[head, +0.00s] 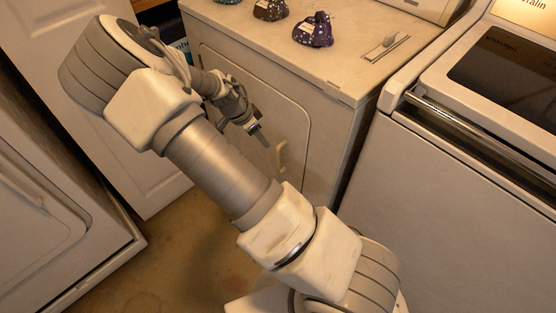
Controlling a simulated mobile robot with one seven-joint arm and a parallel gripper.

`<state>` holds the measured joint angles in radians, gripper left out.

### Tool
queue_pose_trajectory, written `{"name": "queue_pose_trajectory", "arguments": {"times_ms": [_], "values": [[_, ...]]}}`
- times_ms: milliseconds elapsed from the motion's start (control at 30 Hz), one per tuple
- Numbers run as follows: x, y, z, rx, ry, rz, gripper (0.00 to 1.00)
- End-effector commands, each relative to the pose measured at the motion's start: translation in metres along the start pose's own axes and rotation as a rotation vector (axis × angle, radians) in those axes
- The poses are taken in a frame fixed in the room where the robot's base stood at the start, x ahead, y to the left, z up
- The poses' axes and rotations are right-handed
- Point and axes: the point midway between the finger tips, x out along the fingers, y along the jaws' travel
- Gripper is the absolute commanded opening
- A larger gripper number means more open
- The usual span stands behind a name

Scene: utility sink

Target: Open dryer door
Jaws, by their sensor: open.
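The dryer (345,95) stands in the middle of the head view, a white machine with a flat top. Its front door (292,122) has a rounded outline and looks shut. A small pale handle (282,157) stands upright near the door's right side. My gripper (260,134) is open and empty in front of the door, up and left of the handle in the picture. I see a gap between the fingertips and the handle in the picture; the depth between them is hard to judge. My arm hides the left and lower parts of the door.
Several small patterned bags, one dark purple (314,30), and a flat tray (386,46) with a utensil sit on the dryer top. Another white appliance (460,190) with a metal bar stands at right. A white machine (40,220) is at left. Brown floor (185,240) is bare between them.

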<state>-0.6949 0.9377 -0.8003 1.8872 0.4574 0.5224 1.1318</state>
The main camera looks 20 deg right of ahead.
Motion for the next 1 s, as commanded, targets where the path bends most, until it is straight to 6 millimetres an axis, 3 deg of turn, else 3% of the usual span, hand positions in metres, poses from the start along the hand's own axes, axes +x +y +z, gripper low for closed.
{"name": "queue_pose_trajectory", "arguments": {"times_ms": [600,800,1000], "values": [[0.13,0.002,0.001,-0.002,-0.002,0.004,0.48],[0.156,0.001,0.001,-0.001,-0.002,0.003,0.48],[0.165,0.001,0.001,-0.002,-0.002,0.002,0.48]]}}
